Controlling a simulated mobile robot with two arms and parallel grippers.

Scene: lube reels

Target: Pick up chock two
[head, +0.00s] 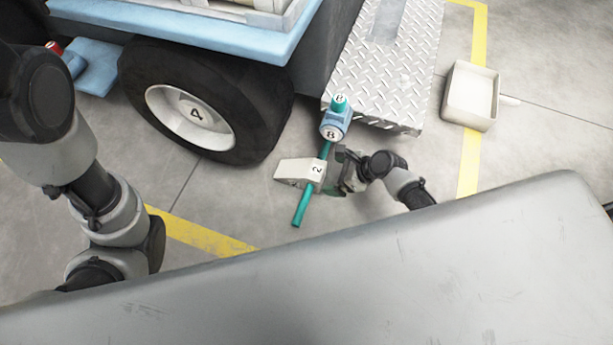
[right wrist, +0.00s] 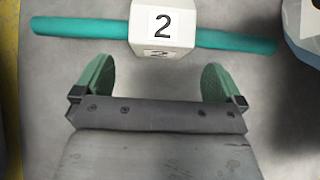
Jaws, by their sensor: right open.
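Chock two (head: 301,172) is a pale wedge marked 2 with a teal bar running through it. It lies on the floor near the wheel marked 4. In the right wrist view the chock's white block (right wrist: 163,22) and teal bar (right wrist: 85,27) cross the top of the picture, ahead of the fingers. My right gripper (head: 343,172) is close beside the chock, on its right. It also shows in the right wrist view (right wrist: 158,80), with its two green fingers apart and nothing between them. My left arm shows at the left, but its gripper is out of view.
The wheel (head: 262,105) of a blue vehicle stands behind the chock. A blue-and-teal piece marked B (head: 335,124) is just beyond the bar, by a diamond-plate step (head: 385,65). An open white tray (head: 471,97) is at the right. My grey base fills the foreground.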

